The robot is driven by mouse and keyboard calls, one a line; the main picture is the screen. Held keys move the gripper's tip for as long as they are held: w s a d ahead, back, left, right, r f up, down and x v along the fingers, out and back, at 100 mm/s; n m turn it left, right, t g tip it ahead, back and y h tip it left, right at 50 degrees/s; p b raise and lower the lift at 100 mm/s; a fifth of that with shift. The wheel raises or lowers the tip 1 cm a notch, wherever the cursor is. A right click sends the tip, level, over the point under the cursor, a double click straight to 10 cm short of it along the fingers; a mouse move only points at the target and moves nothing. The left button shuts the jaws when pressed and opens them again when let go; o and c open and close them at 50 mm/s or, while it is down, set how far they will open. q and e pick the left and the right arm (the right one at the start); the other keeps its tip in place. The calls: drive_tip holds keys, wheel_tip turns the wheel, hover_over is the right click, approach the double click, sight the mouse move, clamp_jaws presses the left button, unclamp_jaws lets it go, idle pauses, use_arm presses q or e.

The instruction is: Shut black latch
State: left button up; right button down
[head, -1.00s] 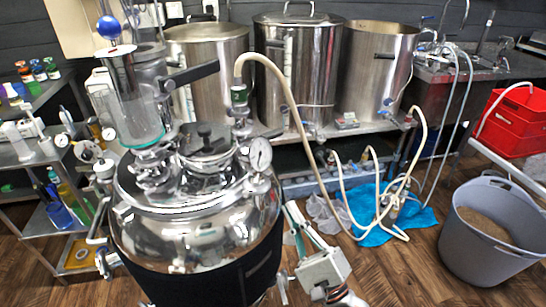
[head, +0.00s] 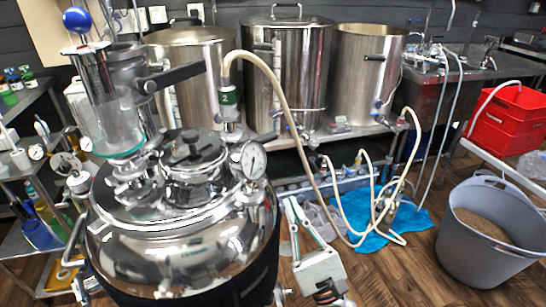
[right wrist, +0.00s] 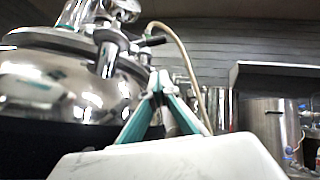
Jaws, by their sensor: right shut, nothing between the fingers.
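A shiny steel vessel (head: 190,240) with a domed lid stands at the front left. A black knob (head: 190,137) sits on the round hatch on top of it. A dark grey-black lever (head: 178,76) sticks out to the right from the glass column above the lid. I cannot tell for sure which black part is the latch. My right gripper (head: 292,208) is shut and empty, fingers up, beside the vessel's right side. In the right wrist view its teal fingers (right wrist: 158,82) meet in front of the vessel (right wrist: 60,85), with a short black handle (right wrist: 153,41) above them. My left gripper is not seen.
A pale hose (head: 300,125) runs from the vessel's top down past my right gripper. Tall steel pots (head: 285,75) stand on a shelf behind. A grey bucket (head: 460,235) and red crate (head: 510,125) are at right.

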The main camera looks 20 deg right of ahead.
use_arm(q)
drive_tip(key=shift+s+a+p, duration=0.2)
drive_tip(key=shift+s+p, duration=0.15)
drive_tip(key=shift+p, duration=0.65)
use_arm(e)
drive_tip(key=w+a+r, duration=0.2)
drive_tip(key=w+r, duration=0.4)
drive_tip(key=r, duration=0.3)
drive_tip(key=shift+a+r, duration=0.35)
drive_tip(key=shift+r, duration=0.05)
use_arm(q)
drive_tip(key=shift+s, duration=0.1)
use_arm(e)
drive_tip(key=shift+w, duration=0.15)
